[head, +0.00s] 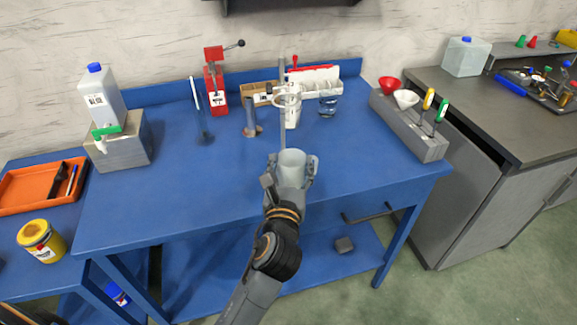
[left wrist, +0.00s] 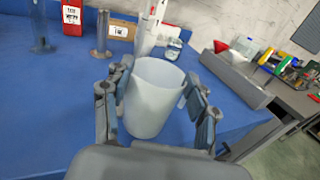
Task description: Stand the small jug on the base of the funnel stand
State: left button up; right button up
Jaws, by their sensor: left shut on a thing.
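A small pale, translucent jug (head: 291,166) is held upright between the fingers of my left gripper (head: 291,173), over the front middle part of the blue table. In the left wrist view, the jug (left wrist: 153,98) fills the space between the two fingers of the gripper (left wrist: 158,110), its open top showing. The funnel stand (head: 283,135) shows as an upright grey rod with a ring, right behind the jug. Its base is hidden behind the jug and gripper, so I cannot tell whether the jug is over it. My right gripper is out of view.
A metal cylinder (head: 251,118) stands to the left. A grey rack (head: 405,125) with funnels is at the right. The table's left front is clear.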

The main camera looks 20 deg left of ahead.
aim_at(288, 156)
pick_arm(q)
jog(key=shift+w+a+f+b, duration=0.25)
jog(key=shift+w+f+b, duration=0.1)
jog(key=shift+f+b, duration=0.25)
jog(key=shift+w+a+f+b, duration=0.2)
jog(key=shift+w+f+b, duration=0.15)
jog(key=shift+f+b, duration=0.2)
jog(key=shift+w+a+r+p, duration=0.1)
jog(key=shift+w+r+p, duration=0.2)
jog(key=shift+w+p, duration=0.1)
jog(key=shift+w+a+p, duration=0.3)
jog(key=shift+w+a, duration=0.05)
jog(key=shift+w, duration=0.15)
jog(key=shift+w+a+f+p, duration=0.1)
jog(key=shift+w+a+p, duration=0.2)
jog(key=shift+w, duration=0.45)
jog(key=shift+w+a+f+p, duration=0.1)
jog(key=shift+w+a, duration=0.35)
jog(key=shift+w, duration=0.3)
jog(key=shift+w+a+f+p, duration=0.15)
jog(key=shift+w+a, duration=0.2)
jog(key=shift+w, duration=0.4)
jog(key=o, duration=1.2)
